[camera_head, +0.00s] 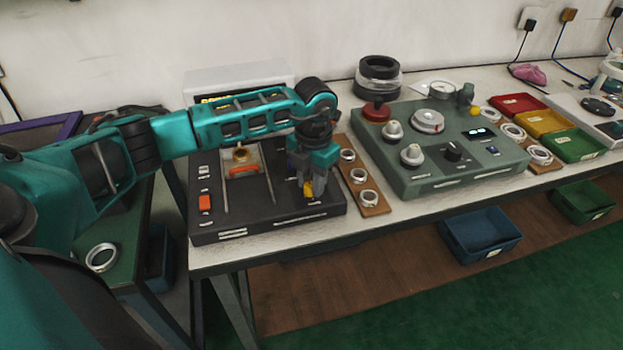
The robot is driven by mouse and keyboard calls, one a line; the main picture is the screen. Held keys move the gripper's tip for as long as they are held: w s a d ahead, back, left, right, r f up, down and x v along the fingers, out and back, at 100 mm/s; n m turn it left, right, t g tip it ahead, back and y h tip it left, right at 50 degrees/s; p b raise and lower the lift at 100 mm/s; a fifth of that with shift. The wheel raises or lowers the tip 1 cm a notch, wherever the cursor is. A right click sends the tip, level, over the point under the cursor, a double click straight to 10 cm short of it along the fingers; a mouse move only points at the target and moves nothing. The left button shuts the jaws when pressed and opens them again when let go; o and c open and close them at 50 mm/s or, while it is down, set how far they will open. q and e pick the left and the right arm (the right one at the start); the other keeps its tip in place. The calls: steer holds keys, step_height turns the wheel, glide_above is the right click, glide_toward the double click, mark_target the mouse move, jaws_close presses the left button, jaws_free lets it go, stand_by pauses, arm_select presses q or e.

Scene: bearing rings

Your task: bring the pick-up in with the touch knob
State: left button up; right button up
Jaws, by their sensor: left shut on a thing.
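The black unit (270,222) lies at the left of the bench. On it, a pale carriage carrying a brass ring (241,154) and an orange bar (243,171) sits between two thin rails. I cannot tell for certain which part is the pick-up. My left gripper (313,191) points down over the right part of the unit, shut on a small part there. A yellow piece (308,190) shows at its fingertips. The fingers hide most of what they hold, so I cannot make out the touch knob clearly. My right gripper is out of view.
A wooden strip with several rings (360,177) lies close to the right of my gripper. Beyond it stands a green-grey console (430,182) with a red knob (376,111). Red, yellow and green trays (574,146) are farther right. An orange switch (204,203) sits at the unit's left.

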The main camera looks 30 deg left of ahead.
arm_select(q)
jaws_close()
steer(key=m+b, duration=0.2)
steer(key=m, duration=0.3)
steer(key=shift+m, duration=0.4)
steer(key=m+b, duration=0.2)
steer(key=m, duration=0.3)
steer(key=shift+m, duration=0.4)
steer(key=shift+m+b, duration=0.35)
steer(key=shift+m, duration=0.85)
steer(key=o, duration=1)
jaws_free()
steer(key=shift+s, duration=0.1)
steer(key=shift+o, duration=0.2)
steer(key=shift+r, duration=0.15)
